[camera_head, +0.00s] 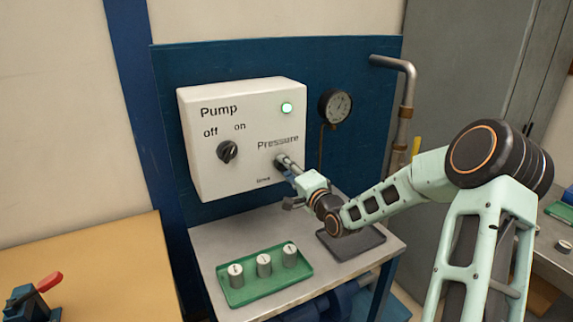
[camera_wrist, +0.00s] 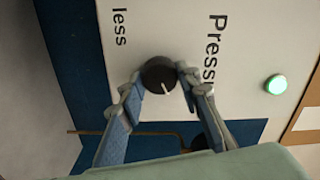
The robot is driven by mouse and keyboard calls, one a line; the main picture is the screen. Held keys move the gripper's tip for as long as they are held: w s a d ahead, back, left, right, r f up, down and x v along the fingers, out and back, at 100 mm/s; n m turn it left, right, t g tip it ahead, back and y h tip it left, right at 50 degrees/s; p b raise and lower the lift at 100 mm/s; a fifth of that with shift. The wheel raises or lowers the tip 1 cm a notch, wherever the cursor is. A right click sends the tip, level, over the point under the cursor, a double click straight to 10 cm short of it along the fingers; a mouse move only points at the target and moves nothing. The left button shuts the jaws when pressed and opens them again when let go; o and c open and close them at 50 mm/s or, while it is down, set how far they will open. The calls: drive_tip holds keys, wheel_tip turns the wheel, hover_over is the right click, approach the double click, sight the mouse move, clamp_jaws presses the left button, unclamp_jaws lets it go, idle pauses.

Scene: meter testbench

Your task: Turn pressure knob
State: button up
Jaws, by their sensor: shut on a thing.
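The white control box (camera_head: 243,98) hangs on a blue panel and carries the labels "Pump" and "Pressure". The black pressure knob (camera_wrist: 158,75) shows in the wrist view with a white pointer line on it. The word "less" is printed beside it. My gripper (camera_head: 284,162) reaches the box from the right in the head view, and its fingers hide most of the knob there. In the wrist view my gripper (camera_wrist: 160,80) has one finger on each side of the knob and is shut on it. The pump knob (camera_head: 228,151) sits at the left of the box.
A green lamp (camera_head: 287,108) is lit on the box. A round gauge (camera_head: 336,104) is on the panel to its right. Below, a bench (camera_head: 213,244) bears a green tray (camera_head: 238,299) with several grey cylinders and a dark mat (camera_head: 352,246). A pipe (camera_head: 407,95) stands at the right.

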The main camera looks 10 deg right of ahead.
drive_tip(key=shift+m+p, duration=0.7)
drive_tip(key=shift+m, duration=1.4)
drive_tip(key=o, duration=1.2)
drive_tip(key=shift+c, duration=0.2)
drive_tip(key=shift+s, duration=0.1)
drive_tip(key=v, duration=1.2)
